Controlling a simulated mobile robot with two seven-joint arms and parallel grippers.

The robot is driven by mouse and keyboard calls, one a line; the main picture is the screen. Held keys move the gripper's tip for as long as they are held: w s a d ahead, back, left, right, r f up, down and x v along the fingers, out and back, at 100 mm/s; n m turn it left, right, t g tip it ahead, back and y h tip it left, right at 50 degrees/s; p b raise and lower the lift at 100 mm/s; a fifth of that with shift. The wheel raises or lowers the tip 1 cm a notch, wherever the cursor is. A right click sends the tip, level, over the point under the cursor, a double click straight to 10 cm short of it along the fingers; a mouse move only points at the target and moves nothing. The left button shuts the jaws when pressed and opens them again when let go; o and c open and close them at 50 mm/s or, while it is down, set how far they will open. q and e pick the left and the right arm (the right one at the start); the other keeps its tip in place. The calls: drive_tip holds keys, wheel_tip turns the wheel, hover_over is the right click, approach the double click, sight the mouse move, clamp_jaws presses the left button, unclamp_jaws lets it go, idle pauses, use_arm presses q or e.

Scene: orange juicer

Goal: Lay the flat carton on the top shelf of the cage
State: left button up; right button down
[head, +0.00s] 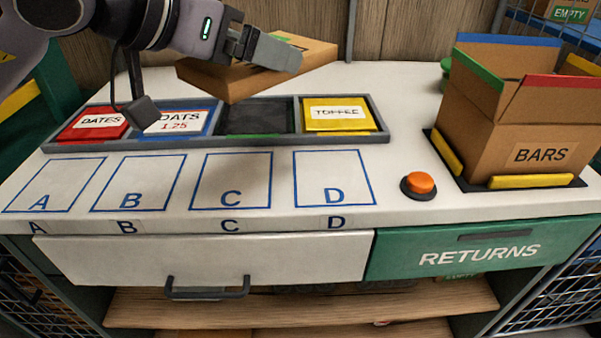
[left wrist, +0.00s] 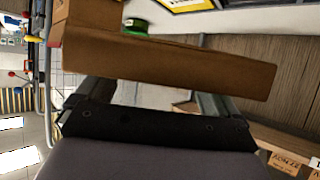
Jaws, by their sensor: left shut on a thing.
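In the left wrist view the carton (left wrist: 170,68) spans the picture in front of the fingers. I cannot make out the cage's top shelf for certain; wire mesh (head: 533,22) shows at the upper right of the head view. My right gripper is not in view.
A divided tray (head: 240,144) holds red, blue and yellow packs; one compartment looks dark and empty. An open BARS box (head: 510,130) and an orange button (head: 418,185) are at right. Squares A to D (head: 231,181) are clear. A box marked EMPTY (head: 570,12) sits behind.

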sight(264, 192)
use_arm(q)
wheel_tip(264, 192, down, 19)
drive_tip(key=shift+f+b, duration=0.1)
drive_tip(key=shift+b, duration=0.3)
drive_tip(key=shift+f, duration=0.15)
drive_tip(key=o, duration=0.7)
